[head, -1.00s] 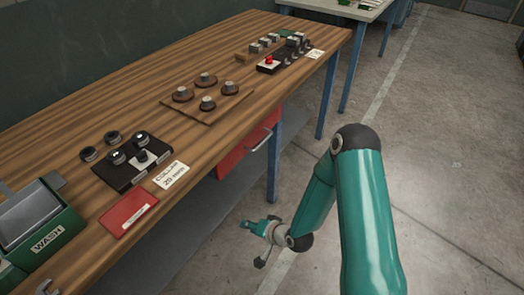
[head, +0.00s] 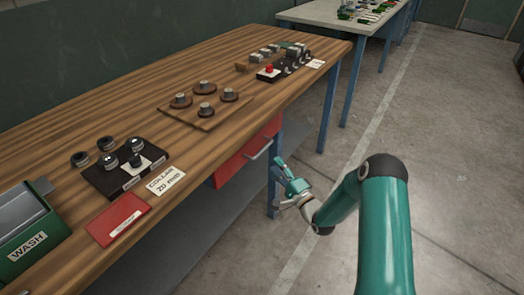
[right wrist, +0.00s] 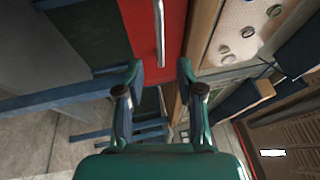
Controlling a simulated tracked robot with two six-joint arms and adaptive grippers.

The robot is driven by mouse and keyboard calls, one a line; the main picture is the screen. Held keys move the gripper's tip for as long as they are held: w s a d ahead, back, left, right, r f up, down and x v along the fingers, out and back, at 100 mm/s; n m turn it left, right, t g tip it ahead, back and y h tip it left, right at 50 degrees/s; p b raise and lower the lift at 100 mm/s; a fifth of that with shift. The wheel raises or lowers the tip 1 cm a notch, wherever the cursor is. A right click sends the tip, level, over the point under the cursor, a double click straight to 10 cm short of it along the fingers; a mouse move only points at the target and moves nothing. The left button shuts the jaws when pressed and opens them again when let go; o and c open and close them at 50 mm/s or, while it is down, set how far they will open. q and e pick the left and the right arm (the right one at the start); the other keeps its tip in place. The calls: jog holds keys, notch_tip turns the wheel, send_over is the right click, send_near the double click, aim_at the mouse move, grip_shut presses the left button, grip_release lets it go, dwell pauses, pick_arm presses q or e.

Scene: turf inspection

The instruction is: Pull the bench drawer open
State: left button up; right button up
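The bench drawer (head: 238,158) is a red front under the wooden bench top, with a pale bar handle (head: 259,149). It looks shut. In the right wrist view the red drawer front (right wrist: 140,22) and its metal handle (right wrist: 159,35) show ahead, beyond the fingers. My right gripper (head: 279,167) is just right of and below the handle in the head view, apart from it. In the right wrist view its fingers (right wrist: 158,72) are spread with nothing between them. My left gripper is not in view.
The wooden bench (head: 150,104) carries a board with several dark knobs (head: 206,106), a black block with collars (head: 125,166), a red booklet (head: 118,219) and a green WASH bin (head: 28,232). A blue leg (head: 274,175) stands beside the drawer. The concrete floor to the right is clear.

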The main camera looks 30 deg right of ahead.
aim_at(264, 149)
jog(key=w, duration=0.2)
jog(key=w+r, duration=0.1)
jog(key=w, duration=0.5)
jog(key=shift+w+r, duration=0.25)
grip_shut()
